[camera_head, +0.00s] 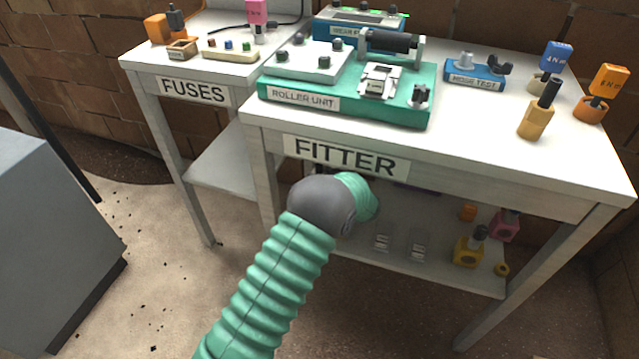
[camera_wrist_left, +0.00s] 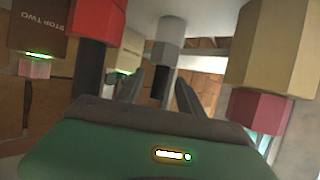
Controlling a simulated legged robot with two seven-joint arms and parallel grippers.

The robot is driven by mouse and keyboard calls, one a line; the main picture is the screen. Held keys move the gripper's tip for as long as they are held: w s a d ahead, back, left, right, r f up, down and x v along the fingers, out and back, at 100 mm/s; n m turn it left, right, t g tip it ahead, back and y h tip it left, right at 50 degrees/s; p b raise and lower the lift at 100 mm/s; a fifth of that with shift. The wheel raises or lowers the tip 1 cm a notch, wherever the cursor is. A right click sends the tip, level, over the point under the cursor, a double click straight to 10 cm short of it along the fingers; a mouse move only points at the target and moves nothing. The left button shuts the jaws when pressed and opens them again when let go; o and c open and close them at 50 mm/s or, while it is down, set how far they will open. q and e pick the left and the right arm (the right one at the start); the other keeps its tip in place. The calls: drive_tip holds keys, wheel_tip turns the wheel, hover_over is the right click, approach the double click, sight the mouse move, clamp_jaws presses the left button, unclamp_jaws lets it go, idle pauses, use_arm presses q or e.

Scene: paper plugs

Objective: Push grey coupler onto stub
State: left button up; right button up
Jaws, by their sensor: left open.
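In the left wrist view a pale grey collar (camera_wrist_left: 163,55), which looks like the coupler, sits on the end of a white column, with a short dark piece (camera_wrist_left: 161,88) beyond it. My left gripper (camera_wrist_left: 160,84) is open, with its two dark fingers apart on either side of the dark piece in the picture; I cannot tell whether they touch it. In the head view my left arm reaches toward the front of the FITTER table (camera_head: 480,173), and its fingers are hidden. I cannot pick out the coupler or stub there. My right gripper is not in view.
A red block (camera_wrist_left: 97,20) and a yellow block (camera_wrist_left: 268,45) flank the left gripper's view. The roller unit (camera_head: 330,108) stands on the tabletop. The lower shelf (camera_head: 450,275) holds a yellow bottle (camera_head: 467,252) and small metal parts. A grey box (camera_head: 50,230) stands left.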

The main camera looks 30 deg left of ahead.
use_arm(q)
drive_tip(key=shift+a+f, duration=0.15)
drive_tip(key=shift+a, duration=0.05)
drive_tip(key=c, duration=0.4)
drive_tip(key=shift+d, duration=0.3)
clamp_jaws()
drive_tip(key=shift+a, duration=0.15)
